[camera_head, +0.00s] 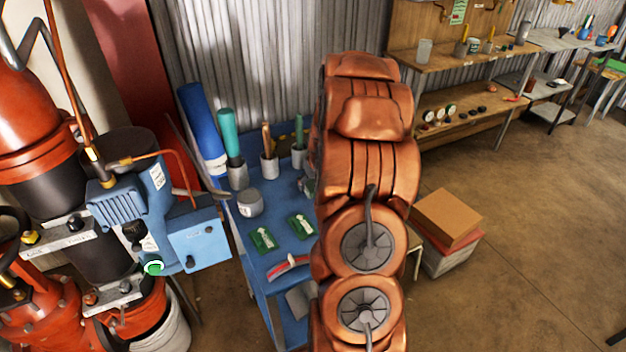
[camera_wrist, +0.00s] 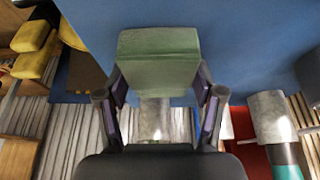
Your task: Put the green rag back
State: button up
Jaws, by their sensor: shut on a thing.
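My gripper (camera_wrist: 159,82) is shut on a green block-shaped thing, which I take to be the folded green rag (camera_wrist: 158,48). In the wrist view it sits between the two fingertips, with the blue trolley top (camera_wrist: 250,40) behind it. Whether it touches the trolley I cannot tell. In the head view my copper-coloured arm hides the gripper and the rag. The blue trolley (camera_head: 290,195) shows left of my arm. Two flat green packets with white marks, one on the left (camera_head: 264,240) and one on the right (camera_head: 301,226), lie on it.
The trolley carries a grey pot (camera_head: 250,203), grey cups with tools (camera_head: 269,168), a blue roll (camera_head: 203,125) and a red-handled tool (camera_head: 288,266). A blue pump unit (camera_head: 195,240) stands close left. Boxes (camera_head: 447,217) stand right of my arm; open floor lies beyond.

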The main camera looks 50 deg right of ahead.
jog(key=o, duration=1)
jog(key=shift+b+v, duration=1.2)
jog(key=shift+v, duration=4.8)
jog(key=s+a+r+n+g+y, duration=0.1)
jog(key=s+a, duration=0.2)
jog(key=a, duration=0.9)
jog(key=s+a+r+n+g+y, duration=0.1)
jog(key=s+a, duration=0.3)
jog(key=a, duration=0.8)
jog(key=s+a+g, duration=0.1)
jog(key=s+a, duration=0.3)
jog(key=s, duration=0.2)
jog(key=s+a+n+g, duration=0.1)
jog(key=s+a, duration=0.2)
jog(key=s, duration=0.3)
jog(key=s+a+g, duration=0.1)
jog(key=s+a, duration=0.3)
jog(key=s, duration=0.2)
jog(key=shift+s+a+n+g, duration=0.35)
jog(key=shift+n+g, duration=0.05)
